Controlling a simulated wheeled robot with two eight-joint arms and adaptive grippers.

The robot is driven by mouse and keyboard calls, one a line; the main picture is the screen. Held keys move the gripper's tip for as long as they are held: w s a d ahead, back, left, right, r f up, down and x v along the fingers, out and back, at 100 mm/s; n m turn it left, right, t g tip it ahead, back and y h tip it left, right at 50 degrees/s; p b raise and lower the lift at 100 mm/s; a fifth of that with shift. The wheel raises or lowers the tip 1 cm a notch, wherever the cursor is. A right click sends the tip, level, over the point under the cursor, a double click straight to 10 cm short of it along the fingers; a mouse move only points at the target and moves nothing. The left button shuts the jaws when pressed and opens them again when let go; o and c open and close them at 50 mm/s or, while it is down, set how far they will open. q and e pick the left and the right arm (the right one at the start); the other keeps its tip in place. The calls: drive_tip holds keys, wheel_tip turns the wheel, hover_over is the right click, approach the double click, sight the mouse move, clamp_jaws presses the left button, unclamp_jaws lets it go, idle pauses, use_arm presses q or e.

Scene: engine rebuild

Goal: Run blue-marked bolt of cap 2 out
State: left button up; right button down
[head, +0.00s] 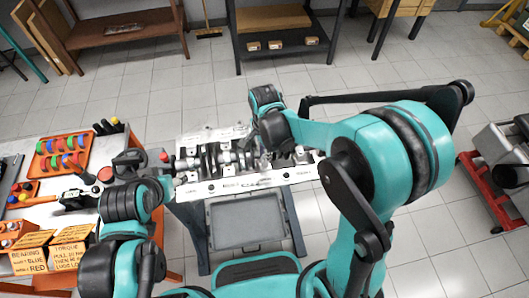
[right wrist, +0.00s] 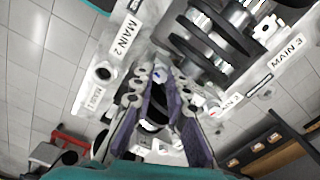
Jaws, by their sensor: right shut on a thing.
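The engine block (head: 245,183) lies on a stand in the middle of the head view, with the crankshaft (head: 215,158) along its top. In the right wrist view, the MAIN 2 label (right wrist: 127,36) is at upper left and the MAIN 3 label (right wrist: 287,52) at upper right. My right gripper (head: 268,152) reaches down over the block. In the right wrist view its fingers (right wrist: 166,78) come together near the block's edge, shut on what seems to be the blue-marked bolt, mostly hidden between the tips. My left gripper (head: 130,163) is left of the block, its jaws unclear.
A workbench at left carries an orange tray (head: 63,172) of coloured rings and labelled boxes (head: 70,256). A grey tray (head: 245,222) sits below the block. Shelves stand at the back. A red-framed cart (head: 478,178) is at far right. The floor between is clear.

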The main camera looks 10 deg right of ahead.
drive_tip(key=n, duration=0.4)
drive_tip(key=shift+n, duration=0.3)
drive_tip(key=n, duration=0.4)
drive_tip(key=shift+n, duration=0.3)
drive_tip(key=n, duration=0.4)
drive_tip(key=shift+n, duration=2)
drive_tip(key=c, duration=1.5)
unclamp_jaws()
drive_tip(key=shift+w+f, duration=0.1)
drive_tip(key=shift+w, duration=0.05)
